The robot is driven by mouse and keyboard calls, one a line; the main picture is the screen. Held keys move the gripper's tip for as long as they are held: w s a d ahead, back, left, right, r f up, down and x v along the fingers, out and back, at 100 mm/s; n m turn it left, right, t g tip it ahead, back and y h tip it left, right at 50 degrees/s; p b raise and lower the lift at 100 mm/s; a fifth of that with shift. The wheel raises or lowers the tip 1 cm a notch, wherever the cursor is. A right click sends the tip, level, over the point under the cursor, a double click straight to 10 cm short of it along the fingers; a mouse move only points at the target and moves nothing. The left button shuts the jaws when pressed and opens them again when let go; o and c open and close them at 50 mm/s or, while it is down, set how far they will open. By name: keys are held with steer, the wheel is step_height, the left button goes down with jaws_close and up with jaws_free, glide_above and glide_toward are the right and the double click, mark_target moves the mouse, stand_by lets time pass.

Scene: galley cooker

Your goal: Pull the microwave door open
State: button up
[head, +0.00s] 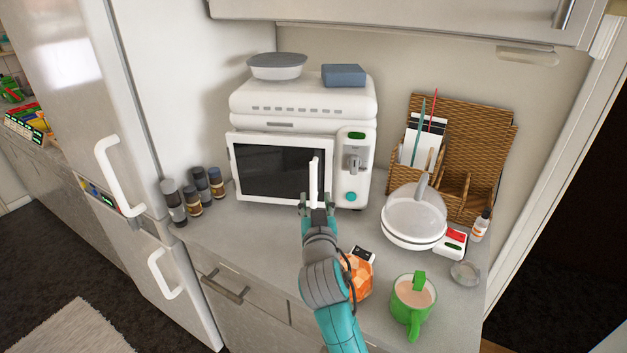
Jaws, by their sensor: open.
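The white microwave (355,190) stands on the counter against the back wall. Its door (270,172) has a dark window in a white frame and looks shut or nearly so. A white upright bar handle (314,178) stands out at the door's right side. My gripper (316,202) is open, in front of the lower end of the handle. Its fingers show to the left and right of the bar; whether they touch it cannot be told. The gripper hides the door's lower right corner.
Several spice jars (194,192) stand left of the microwave, next to the fridge (150,120). A lidded white pan (414,216) is on the right. A green mug (412,300) and an orange container (358,276) stand near the front, close to my arm. A bowl (277,66) sits on top.

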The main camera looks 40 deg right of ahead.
mark_target(314, 183)
steer(key=x, duration=0.8)
steer(key=shift+w+d, duration=0.25)
steer(key=shift+w, duration=0.05)
jaws_close()
